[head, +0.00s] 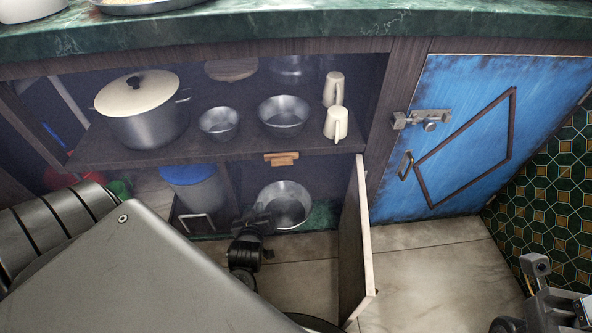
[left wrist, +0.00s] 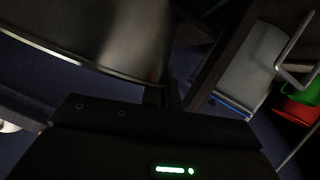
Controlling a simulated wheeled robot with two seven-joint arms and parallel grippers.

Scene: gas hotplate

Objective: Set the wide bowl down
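The wide bowl (head: 287,203) is a shiny metal bowl in the lower part of the open cabinet, beneath the shelf. In the left wrist view its wall and rim (left wrist: 110,40) fill the upper left. My left gripper (head: 262,217) is at the bowl's left rim, and its fingers (left wrist: 165,95) appear closed on that rim. The bowl looks about level. Whether its base touches the cabinet floor cannot be told. Parts of my right arm and gripper (head: 540,272) show at the lower right edge, away from the bowl; its fingers are unclear.
The shelf (head: 180,152) above holds a lidded pot (head: 150,125), two smaller bowls (head: 284,115) and white mugs (head: 337,123). A blue-lidded bin (head: 195,187) stands left of the bowl. The open cabinet door (head: 355,245) stands close on the right. A blue door (head: 450,130) is shut.

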